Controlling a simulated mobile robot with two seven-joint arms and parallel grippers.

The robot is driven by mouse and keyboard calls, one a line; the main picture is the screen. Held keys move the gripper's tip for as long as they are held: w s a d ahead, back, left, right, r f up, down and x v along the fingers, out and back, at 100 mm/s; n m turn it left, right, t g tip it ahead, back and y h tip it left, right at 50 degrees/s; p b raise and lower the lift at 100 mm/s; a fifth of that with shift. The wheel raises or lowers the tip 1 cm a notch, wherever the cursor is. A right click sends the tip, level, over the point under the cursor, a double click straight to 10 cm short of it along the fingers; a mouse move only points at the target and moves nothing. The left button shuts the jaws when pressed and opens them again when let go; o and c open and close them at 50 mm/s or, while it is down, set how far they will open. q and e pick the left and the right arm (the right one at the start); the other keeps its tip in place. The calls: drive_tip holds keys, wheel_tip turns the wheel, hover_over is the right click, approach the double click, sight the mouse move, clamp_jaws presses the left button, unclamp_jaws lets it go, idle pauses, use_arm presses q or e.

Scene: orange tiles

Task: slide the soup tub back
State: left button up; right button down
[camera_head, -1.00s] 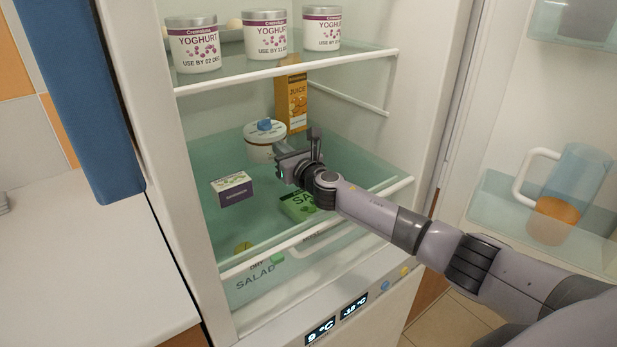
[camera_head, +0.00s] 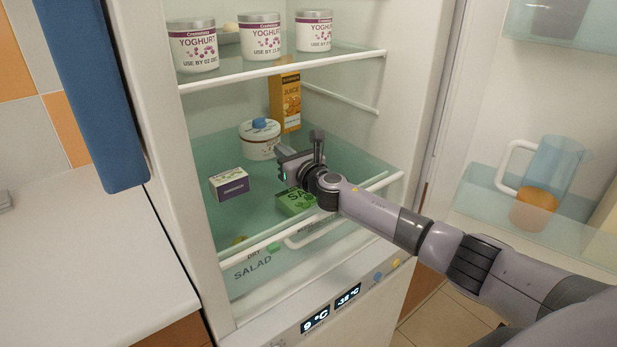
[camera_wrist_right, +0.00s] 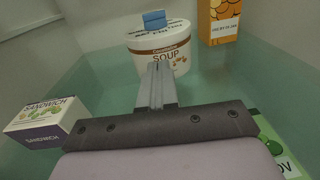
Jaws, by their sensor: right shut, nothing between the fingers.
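The soup tub (camera_head: 259,145) is white with a brown-edged label and a blue block-like knob on its lid. It stands upright on the greenish glass shelf (camera_head: 222,218) inside the fridge, in front of the juice carton. In the right wrist view the soup tub (camera_wrist_right: 152,46) is straight ahead, its label partly hidden by my fingers. My right gripper (camera_head: 281,153) is shut and empty, just in front and to the right of the tub; I cannot tell if it touches. Its fingers (camera_wrist_right: 157,72) show pressed together in the wrist view. My left gripper is not in view.
The juice carton (camera_head: 290,100) stands behind and right of the tub. A sandwich box (camera_head: 229,184) is at front left, and a green salad box (camera_head: 294,202) lies under my wrist. Yoghurt tubs (camera_head: 262,38) stand on the shelf above. A jug (camera_head: 553,165) is in the door.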

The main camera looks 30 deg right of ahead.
drive_tip(key=s, duration=0.3)
drive_tip(key=s+p, duration=0.1)
drive_tip(key=s, duration=0.4)
drive_tip(key=shift+s+d, duration=0.3)
drive_tip(key=shift+d, duration=0.1)
drive_tip(key=shift+s, duration=0.8)
